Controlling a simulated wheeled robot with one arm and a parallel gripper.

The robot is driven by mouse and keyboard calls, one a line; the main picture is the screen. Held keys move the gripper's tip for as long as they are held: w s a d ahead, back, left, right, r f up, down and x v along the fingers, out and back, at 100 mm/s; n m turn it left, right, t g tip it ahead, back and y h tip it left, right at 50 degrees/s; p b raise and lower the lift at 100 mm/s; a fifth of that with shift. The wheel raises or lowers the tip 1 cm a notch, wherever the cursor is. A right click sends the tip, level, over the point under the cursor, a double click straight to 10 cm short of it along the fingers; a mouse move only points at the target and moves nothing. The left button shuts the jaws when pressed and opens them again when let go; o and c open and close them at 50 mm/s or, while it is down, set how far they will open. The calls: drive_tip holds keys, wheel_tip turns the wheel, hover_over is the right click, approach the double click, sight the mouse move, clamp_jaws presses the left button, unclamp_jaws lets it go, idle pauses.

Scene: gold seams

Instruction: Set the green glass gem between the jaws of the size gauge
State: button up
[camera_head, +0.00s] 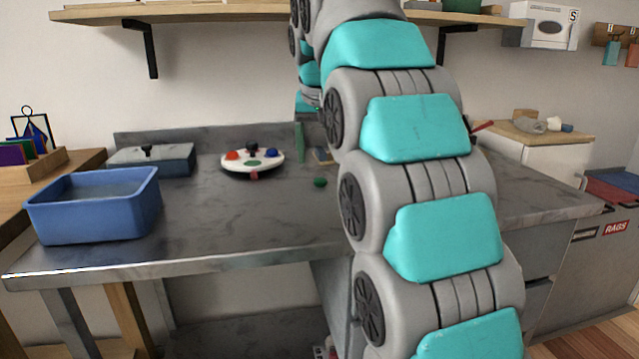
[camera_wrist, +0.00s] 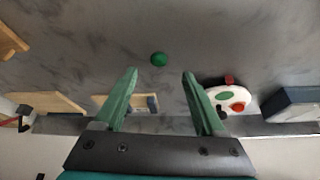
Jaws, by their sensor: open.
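The green glass gem (camera_head: 320,182) lies on the grey bench, left of my arm in the head view. In the wrist view the gem (camera_wrist: 159,59) sits just beyond the gap between my fingertips, clear of both. My gripper (camera_wrist: 159,74) is open and empty, its two green fingers wide apart. In the head view one green finger shows behind the gem; the rest is largely hidden by my arm. A small wooden piece with a grey-blue block (camera_wrist: 152,103), perhaps the size gauge, lies near the wall, partly behind a finger; its jaws are not clear.
A white dish (camera_head: 270,166) with red, blue and green spots stands left of the gem. A blue tub (camera_head: 95,212) stands at the front left, a grey-blue box (camera_head: 152,163) behind it. Wooden boards (camera_wrist: 50,103) lie near the wall. The bench front is clear.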

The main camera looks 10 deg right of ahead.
sight(320, 179)
drive_tip(key=shift+x, duration=3.15)
drive_tip(key=shift+d+r, duration=0.1)
clamp_jaws()
